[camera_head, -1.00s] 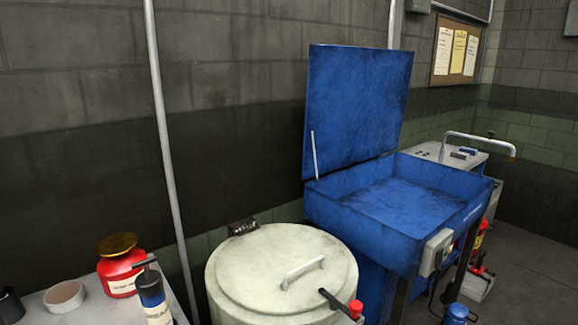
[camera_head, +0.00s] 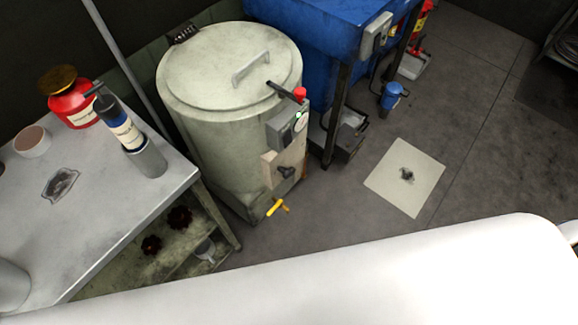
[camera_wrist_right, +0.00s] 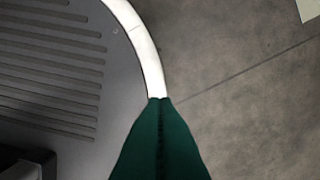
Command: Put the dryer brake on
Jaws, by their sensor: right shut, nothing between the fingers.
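The dryer (camera_head: 215,130) is a pale grey-green drum with a closed lid and a lid handle, standing in the upper middle of the head view. A black lever with a red knob (camera_head: 300,93), which looks like the brake, sticks out at its upper right rim above a grey control box (camera_head: 286,127). A green light shows near that box. My right gripper (camera_wrist_right: 158,99) shows in the right wrist view as green fingers shut together and empty, away from the dryer. My left gripper is not in view.
A bench (camera_head: 115,205) with a red can (camera_head: 68,98) and a dark bottle (camera_head: 120,122) stands left of the dryer. A blue washer (camera_head: 325,30) stands behind right. A yellow tap (camera_head: 277,207) juts out low. Floor is clear around a pale mat (camera_head: 405,177).

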